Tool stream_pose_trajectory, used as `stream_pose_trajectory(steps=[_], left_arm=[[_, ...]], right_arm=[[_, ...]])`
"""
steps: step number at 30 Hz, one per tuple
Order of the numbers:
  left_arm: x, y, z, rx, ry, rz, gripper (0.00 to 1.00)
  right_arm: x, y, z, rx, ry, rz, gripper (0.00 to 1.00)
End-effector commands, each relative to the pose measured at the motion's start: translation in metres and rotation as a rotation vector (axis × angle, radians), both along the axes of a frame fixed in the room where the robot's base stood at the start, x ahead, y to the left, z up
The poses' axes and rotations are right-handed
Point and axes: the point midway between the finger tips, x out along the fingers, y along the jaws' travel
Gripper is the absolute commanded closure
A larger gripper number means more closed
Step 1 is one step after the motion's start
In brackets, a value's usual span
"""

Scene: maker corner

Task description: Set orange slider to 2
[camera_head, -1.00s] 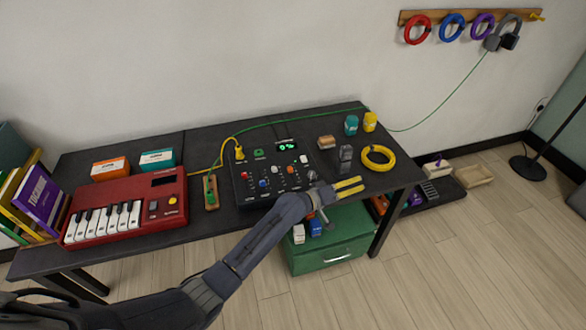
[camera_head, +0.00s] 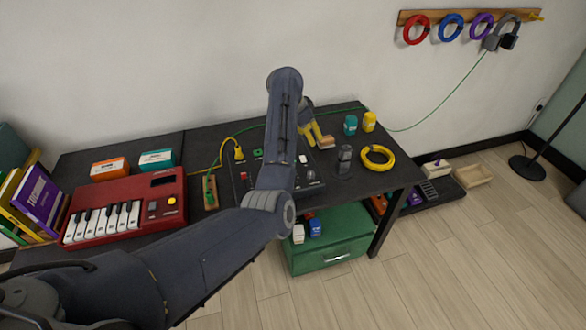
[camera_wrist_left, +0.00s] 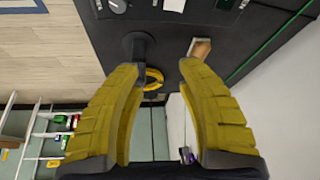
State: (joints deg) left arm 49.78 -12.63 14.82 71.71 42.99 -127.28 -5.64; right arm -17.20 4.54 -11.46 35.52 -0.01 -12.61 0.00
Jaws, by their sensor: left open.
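The black mixer panel (camera_head: 313,184) lies on the dark table, mostly covered by my left arm in the head view. The orange slider cannot be seen; my arm hides the middle of the panel. A white slider cap (camera_head: 303,159) shows to the right of the arm. Part of the panel (camera_wrist_left: 210,13) shows at the top of the left wrist view. My left gripper (camera_head: 318,138), with yellow fingers, is open and empty near the panel's back right, close to a wooden block (camera_head: 326,142). Its fingers (camera_wrist_left: 160,70) stand wide apart in the wrist view. My right gripper is not in view.
A dark upright object (camera_head: 345,158) and a yellow ring (camera_head: 378,158) stand right of the panel. Teal (camera_head: 351,125) and yellow (camera_head: 369,122) bottles are at the back. A red keyboard (camera_head: 125,212) is at left. A green cable (camera_head: 435,115) runs along the back.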

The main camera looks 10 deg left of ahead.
Motion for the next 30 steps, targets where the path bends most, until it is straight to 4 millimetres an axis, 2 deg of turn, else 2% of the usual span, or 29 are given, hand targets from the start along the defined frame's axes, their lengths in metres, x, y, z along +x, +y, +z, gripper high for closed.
stream_pose_trajectory(steps=[3, 9, 17, 23, 30], left_arm=[[-0.012, 0.024, 0.014, 0.106, 0.082, -0.050, 0.62], [-0.036, 0.055, 0.030, 0.240, 0.208, -0.132, 0.62], [-0.052, 0.072, 0.039, 0.312, 0.288, -0.186, 0.62], [-0.053, 0.075, 0.023, 0.319, 0.296, -0.189, 0.62], [-0.054, 0.076, -0.019, 0.320, 0.298, -0.190, 0.62]], right_arm=[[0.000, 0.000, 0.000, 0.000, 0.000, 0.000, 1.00], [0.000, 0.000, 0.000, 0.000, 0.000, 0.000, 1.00], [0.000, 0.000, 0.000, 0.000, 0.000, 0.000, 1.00], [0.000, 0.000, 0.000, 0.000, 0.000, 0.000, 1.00], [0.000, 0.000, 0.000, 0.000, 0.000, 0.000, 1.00]])
